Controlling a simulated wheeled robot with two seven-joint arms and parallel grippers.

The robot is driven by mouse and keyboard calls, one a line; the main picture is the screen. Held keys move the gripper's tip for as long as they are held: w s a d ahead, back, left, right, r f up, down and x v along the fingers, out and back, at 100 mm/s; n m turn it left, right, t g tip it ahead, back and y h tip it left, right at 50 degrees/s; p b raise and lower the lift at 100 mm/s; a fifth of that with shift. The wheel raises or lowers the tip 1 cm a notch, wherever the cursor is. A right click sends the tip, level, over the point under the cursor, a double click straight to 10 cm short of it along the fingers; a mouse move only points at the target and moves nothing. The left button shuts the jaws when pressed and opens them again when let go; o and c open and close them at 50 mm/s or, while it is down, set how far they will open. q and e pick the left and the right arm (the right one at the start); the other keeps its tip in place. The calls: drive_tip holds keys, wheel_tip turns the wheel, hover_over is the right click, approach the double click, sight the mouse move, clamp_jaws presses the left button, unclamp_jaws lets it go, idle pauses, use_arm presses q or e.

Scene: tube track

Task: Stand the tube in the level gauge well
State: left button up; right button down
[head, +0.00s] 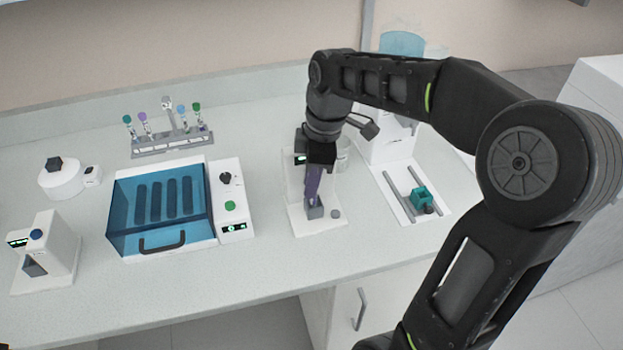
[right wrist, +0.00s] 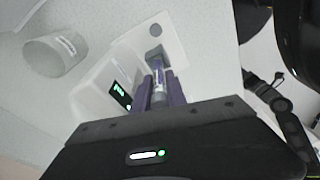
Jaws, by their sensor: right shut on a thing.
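The level gauge (head: 297,213) is a white device with a small green-lit display, and a grey well block (head: 315,212) stands on its base. My right gripper (head: 312,196) points down over this block. In the right wrist view the gripper (right wrist: 159,92) is shut on a tube (right wrist: 158,88), which shows between its purple fingers. The tube's far end is at or just above the grey well block (right wrist: 155,56); I cannot tell whether it is inside. In the head view the fingers hide the tube. My left gripper is not in view.
A rack (head: 170,142) with several capped tubes stands at the back left. A blue-lidded box (head: 160,210) is left of the gauge. A white device with a teal block (head: 421,197) is to the right. A white cup (right wrist: 55,56) stands near the gauge. The front counter strip is clear.

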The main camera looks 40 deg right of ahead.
drive_tip(key=shift+f, duration=0.35)
idle(0.3)
drive_tip(key=shift+f+b, duration=0.35)
drive_tip(key=shift+b, duration=0.15)
drive_tip(key=c, duration=1.3)
unclamp_jaws()
drive_tip(key=shift+o, duration=0.2)
